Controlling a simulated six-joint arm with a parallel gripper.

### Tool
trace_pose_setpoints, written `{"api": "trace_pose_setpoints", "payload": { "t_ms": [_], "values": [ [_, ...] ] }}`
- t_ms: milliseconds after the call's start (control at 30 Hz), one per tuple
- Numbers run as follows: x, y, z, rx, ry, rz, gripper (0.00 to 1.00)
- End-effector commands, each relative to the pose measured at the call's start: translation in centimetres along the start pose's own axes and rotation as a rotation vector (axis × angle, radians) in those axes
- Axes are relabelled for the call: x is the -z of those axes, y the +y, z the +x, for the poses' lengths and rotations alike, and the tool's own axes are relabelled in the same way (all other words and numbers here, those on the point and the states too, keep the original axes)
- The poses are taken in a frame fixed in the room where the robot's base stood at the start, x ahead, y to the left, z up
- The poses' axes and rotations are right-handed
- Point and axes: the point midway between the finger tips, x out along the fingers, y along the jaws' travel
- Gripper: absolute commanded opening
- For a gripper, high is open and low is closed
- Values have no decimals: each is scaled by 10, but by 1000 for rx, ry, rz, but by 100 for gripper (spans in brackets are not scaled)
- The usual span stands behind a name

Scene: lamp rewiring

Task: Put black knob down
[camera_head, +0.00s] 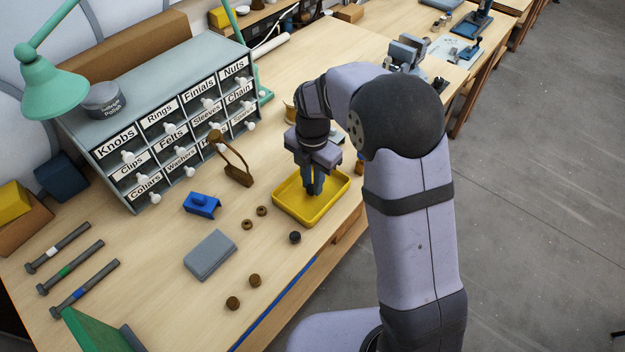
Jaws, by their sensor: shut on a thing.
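My gripper (313,190) points down over the yellow tray (334,200), with its fingertips low inside the tray's rim. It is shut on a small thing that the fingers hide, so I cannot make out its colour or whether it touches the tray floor. A black knob (295,237) lies on the bench just in front of the tray, apart from my gripper.
Two brown knobs (254,281) (232,303) and two brass rings (261,211) (247,224) lie left of the tray. The labelled drawer cabinet (170,122) stands behind.

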Motion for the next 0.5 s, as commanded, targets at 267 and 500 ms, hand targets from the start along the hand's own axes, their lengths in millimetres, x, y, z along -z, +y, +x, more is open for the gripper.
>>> {"api": "trace_pose_setpoints", "payload": {
  "t_ms": [267, 500],
  "values": [
    [0, 0, 1, 1, 0, 0, 38],
    [0, 0, -3, -1, 0, 0, 38]
  ]
}}
